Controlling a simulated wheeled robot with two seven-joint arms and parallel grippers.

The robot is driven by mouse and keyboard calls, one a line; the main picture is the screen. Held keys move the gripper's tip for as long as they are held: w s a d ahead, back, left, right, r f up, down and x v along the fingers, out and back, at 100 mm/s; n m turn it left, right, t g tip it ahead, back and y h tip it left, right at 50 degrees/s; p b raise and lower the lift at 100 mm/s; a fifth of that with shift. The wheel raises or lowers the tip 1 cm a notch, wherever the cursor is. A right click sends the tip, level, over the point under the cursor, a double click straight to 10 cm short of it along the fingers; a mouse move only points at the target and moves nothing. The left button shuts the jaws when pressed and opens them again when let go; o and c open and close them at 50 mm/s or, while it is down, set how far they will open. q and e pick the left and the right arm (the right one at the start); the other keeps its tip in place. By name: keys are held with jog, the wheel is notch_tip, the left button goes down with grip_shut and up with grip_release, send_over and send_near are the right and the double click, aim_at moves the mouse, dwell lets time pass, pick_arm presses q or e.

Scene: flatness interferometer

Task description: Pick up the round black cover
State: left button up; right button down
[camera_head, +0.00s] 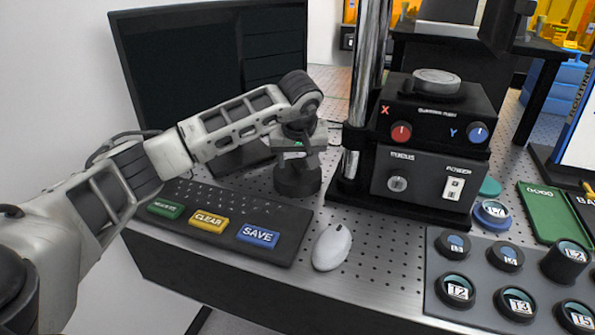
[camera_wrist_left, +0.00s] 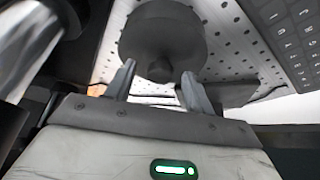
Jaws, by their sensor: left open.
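The round black cover (camera_head: 297,182) stands on the perforated metal table, between the keyboard and the instrument. It is a dark cylinder, partly hidden from above by my left gripper (camera_head: 298,158). In the left wrist view the cover (camera_wrist_left: 162,32) shows as a wide dark disc with a small knob (camera_wrist_left: 160,71). The two fingertips of my left gripper (camera_wrist_left: 157,76) are apart, one to each side of the knob. I cannot tell whether they touch it. My right gripper is not in view.
The black instrument (camera_head: 430,180) with red and blue knobs stands close to the right of the cover. A keyboard panel (camera_head: 225,205) lies to the left, a monitor (camera_head: 210,75) behind. A white mouse (camera_head: 332,246) is in front. A grey tray (camera_head: 440,297) holds several round pieces.

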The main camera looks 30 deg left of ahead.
pick_arm(q)
jog(key=c, duration=1.1)
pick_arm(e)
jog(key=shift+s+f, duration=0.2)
pick_arm(q)
jog(key=shift+r, duration=0.1)
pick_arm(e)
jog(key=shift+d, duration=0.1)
pick_arm(q)
jog(key=shift+r, duration=0.1)
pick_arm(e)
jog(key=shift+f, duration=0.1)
